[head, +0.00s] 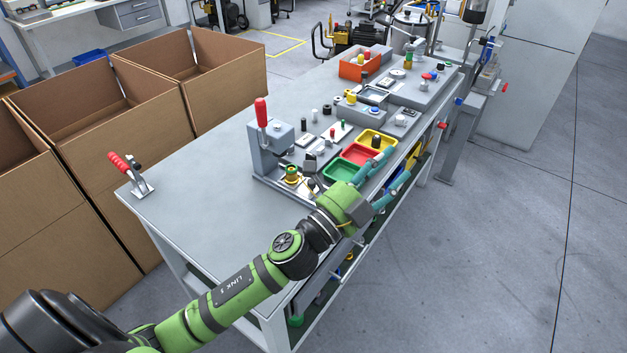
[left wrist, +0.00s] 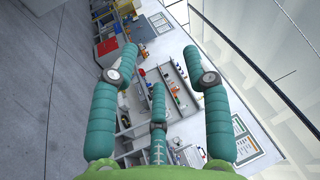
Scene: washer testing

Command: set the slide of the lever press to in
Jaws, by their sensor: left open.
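The lever press is a grey block (head: 270,145) with an upright lever whose handle is red (head: 262,112). It stands on a flat base on the workbench, left of the coloured trays. A small brass-coloured part (head: 291,173) is at its front; I cannot make out the slide or its position. My left gripper (head: 412,160) is open, with teal fingers spread past the bench's right edge, well to the right of the press. In the left wrist view the open fingers (left wrist: 160,60) have nothing between them. My right gripper is not in view.
A red-handled toggle clamp (head: 132,174) stands at the bench's left corner. Cardboard boxes (head: 130,90) line the left side. The workbench's left part (head: 200,180) is bare.

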